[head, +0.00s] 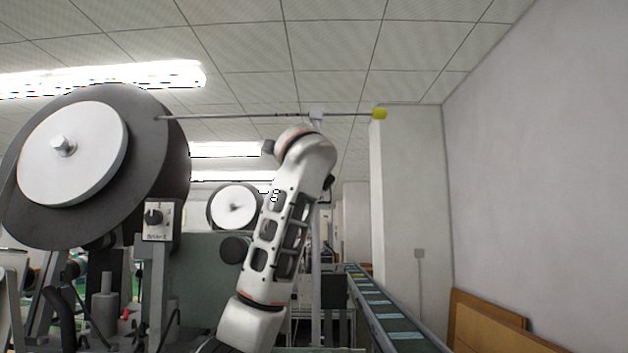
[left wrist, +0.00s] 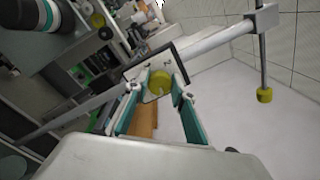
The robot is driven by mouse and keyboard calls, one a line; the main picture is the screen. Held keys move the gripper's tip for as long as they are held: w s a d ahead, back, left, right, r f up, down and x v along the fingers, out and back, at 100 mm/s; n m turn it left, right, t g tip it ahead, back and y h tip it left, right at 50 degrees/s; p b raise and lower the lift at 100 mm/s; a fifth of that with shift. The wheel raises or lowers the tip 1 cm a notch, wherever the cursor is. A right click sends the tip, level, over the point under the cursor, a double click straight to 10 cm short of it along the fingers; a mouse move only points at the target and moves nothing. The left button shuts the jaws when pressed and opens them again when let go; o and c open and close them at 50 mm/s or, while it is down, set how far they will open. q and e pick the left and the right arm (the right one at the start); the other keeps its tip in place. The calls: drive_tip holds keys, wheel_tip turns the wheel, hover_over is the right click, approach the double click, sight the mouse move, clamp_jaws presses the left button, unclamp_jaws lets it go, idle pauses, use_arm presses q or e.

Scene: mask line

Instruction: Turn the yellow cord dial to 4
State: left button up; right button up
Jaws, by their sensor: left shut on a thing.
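The yellow cord dial (left wrist: 159,83) shows in the left wrist view as a round yellow knob on a pale plate with a dark frame. Small marks stand on the plate around the knob, too small to read for sure. My left gripper (left wrist: 162,92), with teal-lined fingers, is shut on the dial, one fingertip at each side of it. In the head view my left arm rises in the middle, and both its gripper and the yellow dial are hidden there. My right gripper is in neither view.
A large dark reel with a white hub (head: 75,155) stands at the left. A grey dial box (head: 158,220) with a black knob sits below it. A thin rod with a yellow end (head: 379,113) crosses above my arm. A conveyor (head: 385,310) runs along the right, beside wooden boards (head: 505,325).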

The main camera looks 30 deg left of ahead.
use_arm(q)
drive_tip(key=shift+f, duration=0.1)
drive_tip(key=o, duration=1.1)
drive_tip(key=shift+d, duration=0.1)
drive_tip(key=v, duration=1.2)
